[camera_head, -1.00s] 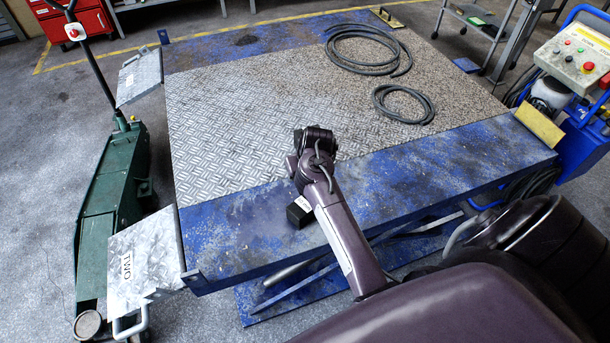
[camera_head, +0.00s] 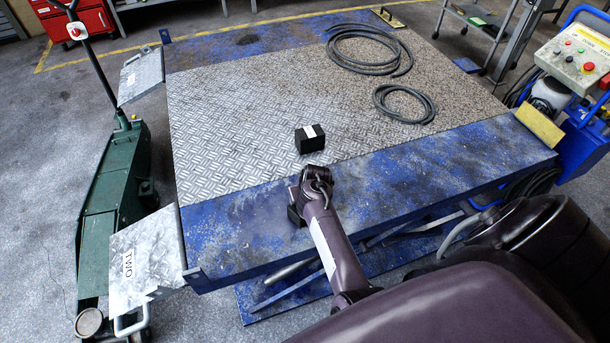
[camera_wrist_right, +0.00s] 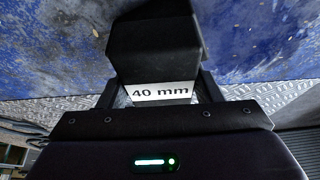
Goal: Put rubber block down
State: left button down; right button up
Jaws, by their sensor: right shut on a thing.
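My right gripper (camera_wrist_right: 160,88) is shut on a black rubber block (camera_wrist_right: 155,40) with a white "40 mm" label. In the head view this block (camera_head: 296,215) shows only as a dark piece beside my wrist, over the blue front border of the platform. The gripper fingers are hidden there, and I cannot tell whether the block touches the surface. A second black block (camera_head: 310,139) with a white label sits on the platform's checker plate, just beyond my wrist. My left gripper is not in view.
The blue lift platform (camera_head: 450,160) has clear plate left and centre. Two coiled hoses (camera_head: 368,66) lie at its back right. A green trolley jack (camera_head: 112,190) stands left, beside hinged ramp flaps (camera_head: 146,252). A blue control unit (camera_head: 580,70) stands right.

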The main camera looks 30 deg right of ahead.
jog(key=o, duration=0.7)
jog(key=shift+f, duration=0.15)
jog(key=o, duration=0.5)
jog(key=shift+r, duration=0.25)
jog(key=v, duration=1.1)
jog(key=shift+s+r, duration=0.2)
jog(key=shift+s, duration=0.05)
jog(key=shift+s+a+r, duration=0.1)
jog(key=shift+r, duration=0.05)
